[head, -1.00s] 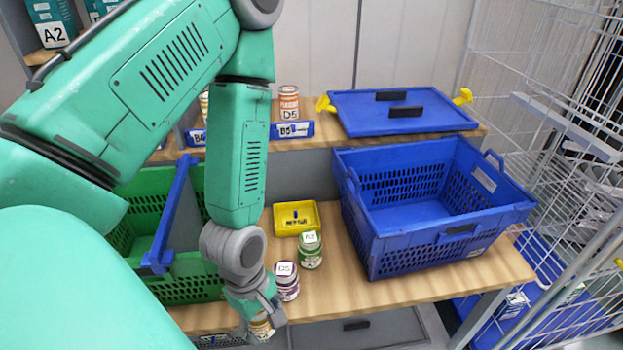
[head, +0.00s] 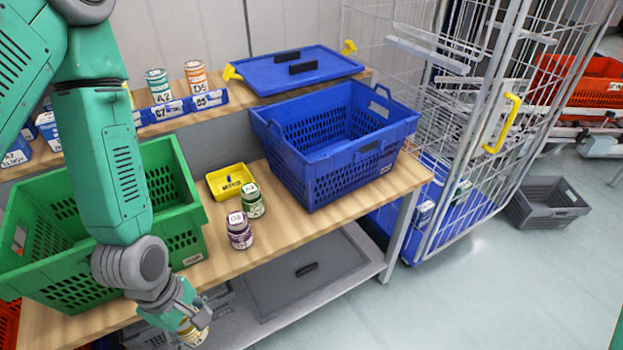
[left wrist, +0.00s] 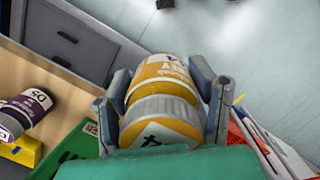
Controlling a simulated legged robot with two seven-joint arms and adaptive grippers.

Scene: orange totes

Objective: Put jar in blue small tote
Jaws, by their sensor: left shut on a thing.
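My left gripper (head: 196,322) is shut on a jar with an orange-yellow label (head: 191,337), low in front of the table's front edge. In the left wrist view the jar (left wrist: 165,82) lies between both fingers of the gripper (left wrist: 166,95), with its label and grey band showing. The blue tote (head: 310,165) stands empty on the right part of the wooden table, above and to the right of the gripper and apart from it. My right gripper is not in view.
A purple-labelled jar (head: 240,232), a green-labelled jar (head: 253,201) and a yellow tray (head: 230,180) stand left of the blue tote. A green tote (head: 186,205) is behind my left arm. A wire cage (head: 470,130) stands right. Open floor (head: 480,290) lies in front.

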